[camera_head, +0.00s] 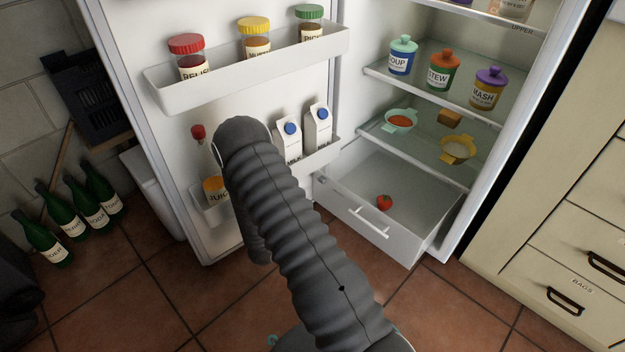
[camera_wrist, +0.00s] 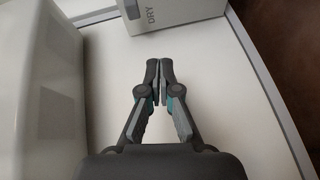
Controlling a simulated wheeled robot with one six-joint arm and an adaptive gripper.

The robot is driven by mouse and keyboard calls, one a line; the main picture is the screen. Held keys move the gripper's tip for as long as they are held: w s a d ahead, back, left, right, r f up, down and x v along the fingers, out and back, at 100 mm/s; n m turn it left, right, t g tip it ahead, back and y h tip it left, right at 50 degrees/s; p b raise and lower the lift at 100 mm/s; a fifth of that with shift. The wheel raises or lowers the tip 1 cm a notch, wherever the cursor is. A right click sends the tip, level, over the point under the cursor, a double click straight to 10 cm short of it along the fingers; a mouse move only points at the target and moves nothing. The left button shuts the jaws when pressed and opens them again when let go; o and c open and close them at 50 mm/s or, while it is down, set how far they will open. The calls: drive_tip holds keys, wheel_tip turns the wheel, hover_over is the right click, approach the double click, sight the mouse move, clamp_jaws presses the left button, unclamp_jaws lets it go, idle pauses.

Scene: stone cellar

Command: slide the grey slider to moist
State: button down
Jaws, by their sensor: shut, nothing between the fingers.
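No word MOIST shows. My gripper (camera_wrist: 159,65) is shut and empty, its fingertips below the DRY part in the picture and apart from it. In the head view my arm hides the gripper.
The fridge door (camera_head: 120,52) stands open at left, its bins holding jars, milk cartons (camera_head: 318,128) and a juice bottle (camera_head: 213,190). Green bottles (camera_head: 75,222) stand on the floor. Cabinet drawers (camera_head: 560,235) are at right.

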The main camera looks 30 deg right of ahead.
sight(330, 181)
drive_tip(key=shift+s+d+r+n+t+h, duration=0.15)
drive_tip(key=shift+s+d+r+n+h, duration=0.1)
drive_tip(key=shift+r+h, duration=0.25)
drive_tip(key=shift+s+d+r+n+t+h, duration=0.15)
drive_tip(key=shift+s+r+n+h, duration=0.1)
drive_tip(key=shift+r+h, duration=0.2)
drive_tip(key=x, duration=1)
drive_tip(key=shift+b, duration=0.35)
drive_tip(key=shift+f, duration=0.1)
drive_tip(key=s, duration=0.1)
drive_tip(key=s+d, duration=0.1)
drive_tip(key=s, duration=0.1)
drive_tip(key=s+d, duration=0.1)
drive_tip(key=s, duration=0.1)
drive_tip(key=shift+d, duration=0.25)
drive_tip(key=shift+s+a, duration=0.15)
drive_tip(key=shift+a, duration=0.05)
